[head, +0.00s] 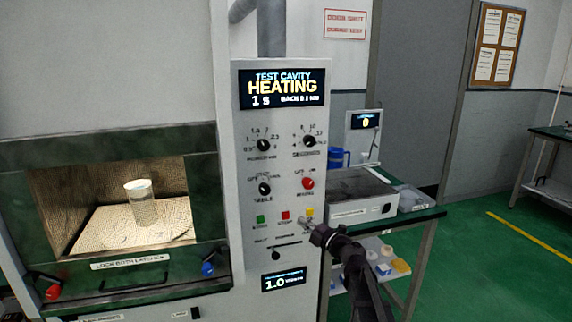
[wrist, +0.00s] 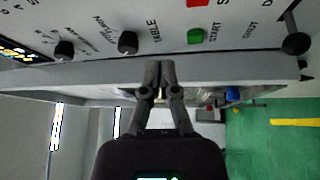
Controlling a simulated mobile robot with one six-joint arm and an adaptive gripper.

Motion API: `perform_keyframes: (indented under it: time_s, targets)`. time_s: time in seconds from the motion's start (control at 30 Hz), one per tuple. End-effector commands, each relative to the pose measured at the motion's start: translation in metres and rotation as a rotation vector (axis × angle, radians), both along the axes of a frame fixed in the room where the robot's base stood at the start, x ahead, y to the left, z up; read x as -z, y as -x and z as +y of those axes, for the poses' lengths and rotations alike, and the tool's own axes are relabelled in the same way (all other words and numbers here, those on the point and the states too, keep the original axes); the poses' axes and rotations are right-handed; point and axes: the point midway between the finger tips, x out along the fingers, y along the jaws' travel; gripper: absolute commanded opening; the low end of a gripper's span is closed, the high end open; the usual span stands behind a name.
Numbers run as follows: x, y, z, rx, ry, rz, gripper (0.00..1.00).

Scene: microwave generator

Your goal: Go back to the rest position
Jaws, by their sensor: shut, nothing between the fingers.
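My gripper (head: 308,226) is shut and empty in front of the lower right of the control panel (head: 240,215), by the yellow button (head: 310,213). In the wrist view my gripper (wrist: 160,68) shows its two fingers together, with the panel edge behind them. The green start button (wrist: 195,36) and a black knob (wrist: 127,42) show beyond the fingertips. I cannot tell whether the fingertips touch the panel. The panel display (head: 282,89) reads "TEST CAVITY HEATING" and 1 s.
A bench (head: 428,213) at right holds a grey box-shaped instrument (head: 350,205) and a blue jug (head: 338,157). Green floor (head: 465,275) is open at the far right.

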Motion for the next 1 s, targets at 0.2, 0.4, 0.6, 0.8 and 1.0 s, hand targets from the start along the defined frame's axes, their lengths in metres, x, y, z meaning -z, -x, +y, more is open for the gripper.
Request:
perform_keyframes:
  time_s: [0.2, 0.4, 0.6, 0.8, 1.0]
  targets:
    - [-0.024, -0.013, -0.039, 0.252, -0.156, 0.061, 0.0]
    - [-0.029, -0.017, -0.079, 0.478, -0.297, 0.153, 0.0]
    - [-0.021, -0.012, -0.117, 0.692, -0.428, 0.279, 0.0]
    - [-0.002, 0.005, -0.149, 0.892, -0.547, 0.437, 0.0]
    - [0.024, 0.032, -0.171, 1.076, -0.645, 0.629, 0.0]
